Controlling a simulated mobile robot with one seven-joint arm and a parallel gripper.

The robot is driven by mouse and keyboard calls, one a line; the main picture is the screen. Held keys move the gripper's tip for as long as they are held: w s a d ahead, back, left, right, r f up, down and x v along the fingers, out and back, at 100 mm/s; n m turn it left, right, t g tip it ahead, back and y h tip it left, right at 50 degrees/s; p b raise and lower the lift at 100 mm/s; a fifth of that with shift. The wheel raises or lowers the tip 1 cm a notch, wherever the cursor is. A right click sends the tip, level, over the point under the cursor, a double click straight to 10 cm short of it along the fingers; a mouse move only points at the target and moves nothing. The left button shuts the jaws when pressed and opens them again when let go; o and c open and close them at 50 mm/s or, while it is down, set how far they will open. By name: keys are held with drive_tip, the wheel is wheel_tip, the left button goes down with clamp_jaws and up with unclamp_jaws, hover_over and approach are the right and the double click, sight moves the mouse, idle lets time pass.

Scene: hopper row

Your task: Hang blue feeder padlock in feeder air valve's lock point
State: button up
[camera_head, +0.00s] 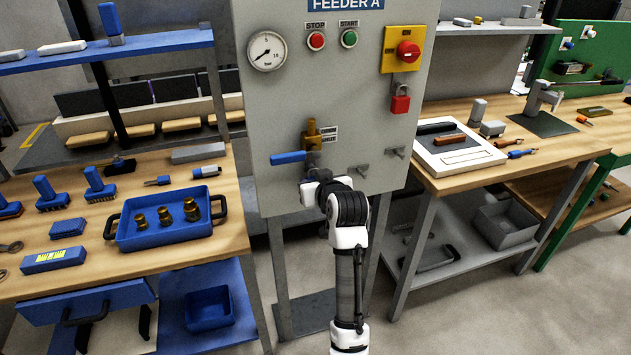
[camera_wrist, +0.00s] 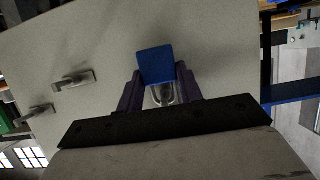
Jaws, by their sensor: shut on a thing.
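In the wrist view my gripper (camera_wrist: 158,82) is shut on the blue padlock (camera_wrist: 156,64), with a finger on each side. Its metal shackle (camera_wrist: 162,95) shows between the fingers, below the blue body in the picture. In the head view my gripper (camera_head: 308,186) is in front of the panel just below the feeder air valve (camera_head: 312,136). The valve has a brass body and a blue lever (camera_head: 288,157) lying roughly level to the left. The padlock cannot be made out in the head view, and the valve's lock point is not clear. I cannot tell whether padlock and valve touch.
The grey feeder panel (camera_head: 268,110) carries a gauge, buttons and a red padlock (camera_head: 400,102) under a yellow switch (camera_head: 403,48). Two pegs (camera_head: 362,171) (camera_head: 396,153) stick out right of my gripper. Benches stand on both sides; a blue tray (camera_head: 165,235) is at left.

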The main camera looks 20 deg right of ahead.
drive_tip(key=o, duration=1.1)
drive_tip(key=b+v, duration=0.3)
drive_tip(key=v, duration=1.1)
